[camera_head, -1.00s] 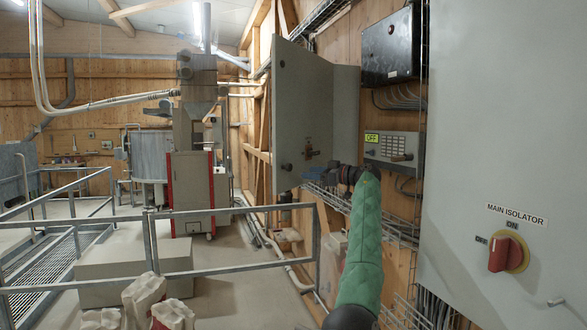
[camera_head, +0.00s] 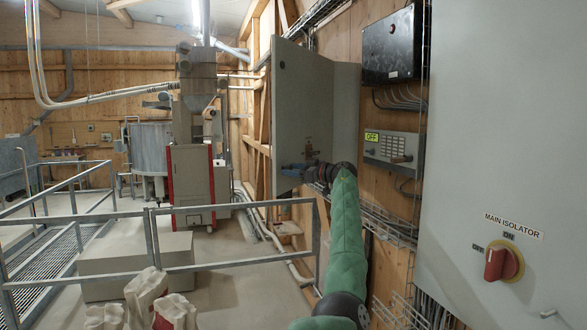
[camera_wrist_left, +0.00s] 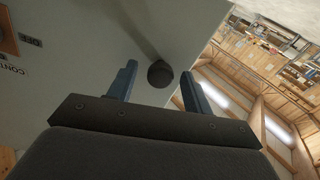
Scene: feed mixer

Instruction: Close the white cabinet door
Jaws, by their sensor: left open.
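The white cabinet door (camera_head: 302,100), pale grey-white in this light, stands swung open from the wall cabinet (camera_head: 347,115) in the head view. My left gripper (camera_head: 288,172) is at the door's lower edge, near its free left corner. In the left wrist view the door (camera_wrist_left: 85,60) fills the upper left, with a dark round knob (camera_wrist_left: 160,74) on it. The blue fingers of my left gripper (camera_wrist_left: 159,71) are open, one on each side of the knob. Whether they touch it cannot be told. My right gripper is not in view.
A grey cabinet with a red main isolator switch (camera_head: 503,264) is close on the right. A control panel (camera_head: 391,146) and black box (camera_head: 388,45) are on the wall. A metal railing (camera_head: 230,267) crosses in front, with sacks (camera_head: 147,295) below left.

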